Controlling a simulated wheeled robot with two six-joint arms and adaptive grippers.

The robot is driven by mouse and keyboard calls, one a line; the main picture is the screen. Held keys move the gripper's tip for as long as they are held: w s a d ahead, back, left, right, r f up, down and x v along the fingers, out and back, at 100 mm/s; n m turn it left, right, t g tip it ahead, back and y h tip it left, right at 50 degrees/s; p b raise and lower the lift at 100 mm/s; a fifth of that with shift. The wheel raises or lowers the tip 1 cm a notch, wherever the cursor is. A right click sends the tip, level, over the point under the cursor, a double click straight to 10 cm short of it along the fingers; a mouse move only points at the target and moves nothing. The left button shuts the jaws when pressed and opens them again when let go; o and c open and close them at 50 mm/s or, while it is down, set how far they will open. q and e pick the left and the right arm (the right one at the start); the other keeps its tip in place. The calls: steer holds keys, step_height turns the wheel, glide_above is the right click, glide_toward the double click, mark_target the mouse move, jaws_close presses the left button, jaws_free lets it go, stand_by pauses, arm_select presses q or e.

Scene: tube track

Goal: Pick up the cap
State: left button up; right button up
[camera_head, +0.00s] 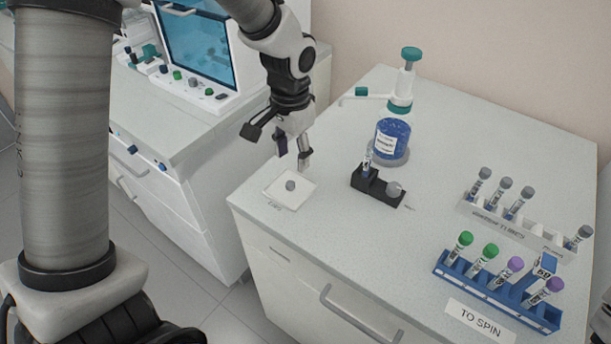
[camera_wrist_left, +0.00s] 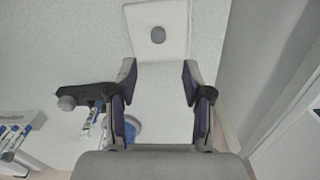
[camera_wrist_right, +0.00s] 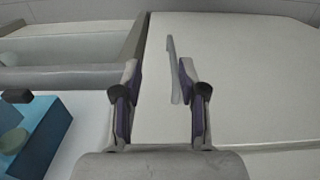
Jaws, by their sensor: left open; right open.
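A small grey cap (camera_head: 290,186) lies on a white square pad (camera_head: 279,196) near the left front corner of the bench. My left gripper (camera_head: 293,158) is open and empty, above and just behind the pad in the head view. In the left wrist view the cap (camera_wrist_left: 158,35) sits on the pad (camera_wrist_left: 133,18), beyond the open fingertips (camera_wrist_left: 158,75) and roughly centred between them. The fingers do not touch the cap. My right gripper (camera_wrist_right: 158,75) is open and empty in its wrist view, facing the bench's front with a handle beyond it.
A black holder (camera_head: 378,187) with a tube and a grey knob stands right of the pad. A blue bottle dispenser (camera_head: 392,137) is behind it. A blue rack (camera_head: 480,284) of capped tubes and a white rack (camera_head: 511,222) stand at the right. Bench room between is clear.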

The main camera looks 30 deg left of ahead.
mark_target(291, 182)
arm_select(q)
steer(key=f, duration=0.3)
steer(key=s+f, duration=0.1)
steer(key=f, duration=0.2)
steer(key=shift+s+f+p, duration=0.1)
steer(key=shift+f+p, duration=0.1)
steer(key=shift+p, duration=0.1)
steer(key=shift+w+f, duration=0.25)
steer(key=shift+f, duration=0.1)
steer(key=shift+s, duration=0.1)
steer(key=shift+s+r, duration=0.15)
steer(key=c, duration=0.8)
